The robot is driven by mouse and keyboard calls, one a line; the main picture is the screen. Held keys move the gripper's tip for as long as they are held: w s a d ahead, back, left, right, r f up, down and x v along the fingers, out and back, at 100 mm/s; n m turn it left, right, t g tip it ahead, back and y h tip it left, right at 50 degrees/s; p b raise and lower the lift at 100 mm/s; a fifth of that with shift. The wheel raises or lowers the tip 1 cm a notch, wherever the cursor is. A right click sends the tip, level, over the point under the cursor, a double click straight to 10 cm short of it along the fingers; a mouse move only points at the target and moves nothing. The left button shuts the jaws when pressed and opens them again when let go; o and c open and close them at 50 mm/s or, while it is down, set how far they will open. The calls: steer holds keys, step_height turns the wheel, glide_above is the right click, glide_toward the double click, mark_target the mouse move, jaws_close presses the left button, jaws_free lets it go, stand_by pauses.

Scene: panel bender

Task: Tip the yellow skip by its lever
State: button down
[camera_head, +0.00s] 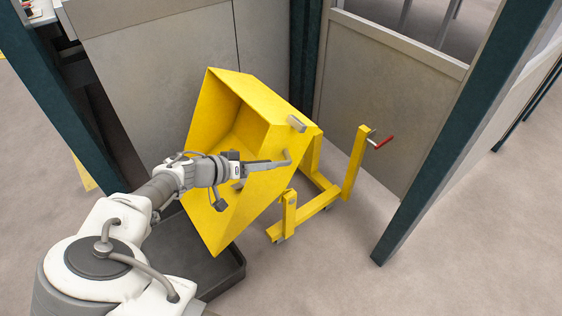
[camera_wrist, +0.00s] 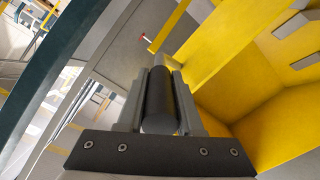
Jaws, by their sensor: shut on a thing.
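The yellow skip (camera_head: 255,190) is steeply tilted on its yellow wheeled frame (camera_head: 305,213), its open mouth facing left and its lower corner down over a dark tray. A grey bent lever (camera_head: 268,164) shows at the skip's near side. My gripper (camera_head: 241,168) is at the lever's left end, close against the skip. In the wrist view, my gripper (camera_wrist: 158,95) is shut on the lever's dark round grip (camera_wrist: 159,105), which lies lengthwise between the fingers. The skip's yellow inside (camera_wrist: 245,85) shows at the right of that view.
The black tray (camera_head: 235,270) lies on the floor below the skip. A yellow post with a red-ended handle (camera_head: 382,143) stands at the frame's right. Grey panels (camera_head: 385,105) and a dark green post (camera_head: 440,165) stand behind and to the right. Floor at the front right is clear.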

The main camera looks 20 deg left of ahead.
steer(key=shift+t+h, duration=0.6)
steer(key=shift+t, duration=0.2)
steer(key=shift+s+a+f+b, duration=0.3)
steer(key=shift+s+a+f, duration=0.15)
steer(key=shift+s, duration=0.25)
steer(key=shift+s+a+f+b, duration=0.35)
steer(key=shift+s+a+f, duration=0.15)
steer(key=shift+s, duration=0.2)
steer(key=shift+s+a+f+b, duration=0.3)
steer(key=shift+s+a+f, duration=0.15)
steer(key=shift+s, duration=0.25)
steer(key=shift+f, duration=0.1)
steer(key=c, duration=0.6)
jaws_free()
steer(key=shift+s+a, duration=0.1)
steer(key=shift+a, duration=0.05)
steer(key=shift+r, duration=0.2)
